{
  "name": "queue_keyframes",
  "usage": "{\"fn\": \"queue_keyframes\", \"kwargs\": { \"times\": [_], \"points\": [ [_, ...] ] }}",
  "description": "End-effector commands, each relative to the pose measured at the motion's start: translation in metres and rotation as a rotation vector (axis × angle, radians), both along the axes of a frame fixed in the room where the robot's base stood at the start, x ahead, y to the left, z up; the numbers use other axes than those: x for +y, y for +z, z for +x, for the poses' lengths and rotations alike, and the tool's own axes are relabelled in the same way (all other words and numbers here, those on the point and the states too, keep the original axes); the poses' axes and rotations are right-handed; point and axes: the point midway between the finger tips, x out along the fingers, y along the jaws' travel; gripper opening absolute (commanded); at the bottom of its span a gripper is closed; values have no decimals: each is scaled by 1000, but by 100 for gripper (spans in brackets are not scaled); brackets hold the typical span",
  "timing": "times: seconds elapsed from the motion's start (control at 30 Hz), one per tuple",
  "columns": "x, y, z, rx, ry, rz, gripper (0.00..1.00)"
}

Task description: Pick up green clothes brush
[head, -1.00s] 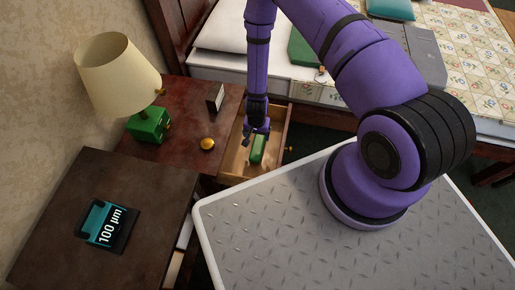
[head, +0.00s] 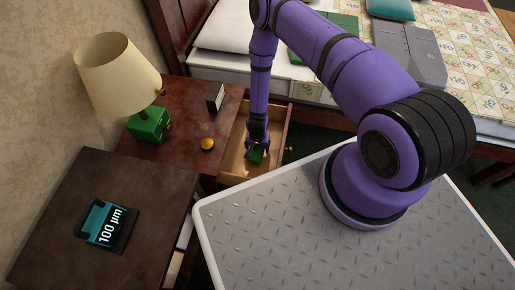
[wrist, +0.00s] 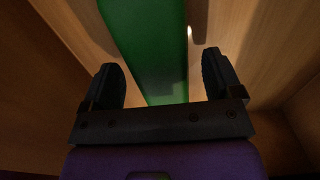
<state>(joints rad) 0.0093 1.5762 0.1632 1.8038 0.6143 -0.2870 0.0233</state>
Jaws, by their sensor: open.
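The green clothes brush (head: 257,155) lies in an open wooden drawer (head: 232,166), partly hidden by my gripper in the head view. In the wrist view the brush (wrist: 150,45) is a long green block running from the top edge down to between my fingers. My gripper (head: 257,147) is down in the drawer over the brush. In the wrist view my gripper (wrist: 165,85) is open, with one finger on each side of the brush and visible gaps beside it. I cannot tell how far the fingertips reach down its sides.
The drawer's wooden walls (wrist: 290,125) stand close around my gripper. The dark red nightstand (head: 180,110) carries a lamp (head: 120,75), a yellow round object (head: 207,144) and a small upright card (head: 216,97). A bed (head: 450,60) lies behind.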

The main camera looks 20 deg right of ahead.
Motion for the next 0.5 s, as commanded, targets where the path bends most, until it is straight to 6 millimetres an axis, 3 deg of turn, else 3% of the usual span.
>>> {"fn": "queue_keyframes", "kwargs": {
  "times": [0.3,0.5],
  "points": [
    [0,-4,1,-1,0,-1,85],
    [0,-4,0,0,0,0,39]
  ]
}}
